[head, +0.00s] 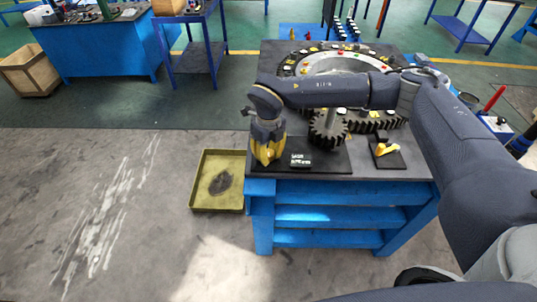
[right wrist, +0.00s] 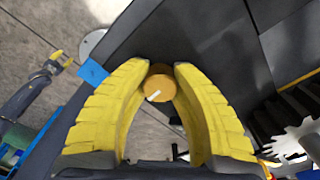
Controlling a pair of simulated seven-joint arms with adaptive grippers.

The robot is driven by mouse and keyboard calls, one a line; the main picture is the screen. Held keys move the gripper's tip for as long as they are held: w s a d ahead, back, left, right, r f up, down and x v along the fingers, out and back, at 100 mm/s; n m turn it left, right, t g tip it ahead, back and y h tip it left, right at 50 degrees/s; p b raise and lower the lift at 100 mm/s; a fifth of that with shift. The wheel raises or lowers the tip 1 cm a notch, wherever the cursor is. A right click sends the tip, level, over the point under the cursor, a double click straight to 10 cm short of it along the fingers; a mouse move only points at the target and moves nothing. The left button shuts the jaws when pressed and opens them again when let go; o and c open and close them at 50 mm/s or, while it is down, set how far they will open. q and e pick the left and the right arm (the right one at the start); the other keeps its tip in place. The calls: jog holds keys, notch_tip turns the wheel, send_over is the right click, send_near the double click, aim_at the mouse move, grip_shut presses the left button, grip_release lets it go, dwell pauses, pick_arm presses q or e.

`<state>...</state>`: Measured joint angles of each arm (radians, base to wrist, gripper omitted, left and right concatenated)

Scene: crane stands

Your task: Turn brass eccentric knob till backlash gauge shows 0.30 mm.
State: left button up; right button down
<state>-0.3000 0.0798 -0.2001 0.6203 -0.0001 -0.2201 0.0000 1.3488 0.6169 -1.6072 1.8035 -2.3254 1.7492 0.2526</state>
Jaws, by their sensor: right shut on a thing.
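My right gripper (head: 267,160) is at the near left corner of the stand's top, fingers pointing down. In the right wrist view its yellow fingers (right wrist: 160,72) are closed on the round brass knob (right wrist: 160,85), one on each side. A short white mark shows on the knob's face. In the head view the fingers hide the knob. A small black gauge display (head: 301,159) with white text stands just right of the gripper; its reading is too small to tell. My left gripper (right wrist: 62,60) shows small at the left of the right wrist view, apparently open and empty, away from the stand.
A dark toothed gear (head: 328,130) stands behind the display, close to my right forearm. A yellow part (head: 387,148) sits on a black plate to the right. A large ring (head: 340,62) lies farther back. An olive tray (head: 198,195) is on the floor, left of the blue stand (head: 325,198).

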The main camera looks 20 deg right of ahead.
aim_at(268, 153)
jog(key=shift+m, duration=1)
jog(key=c, duration=1)
grip_release()
notch_tip(268, 153, up, 12)
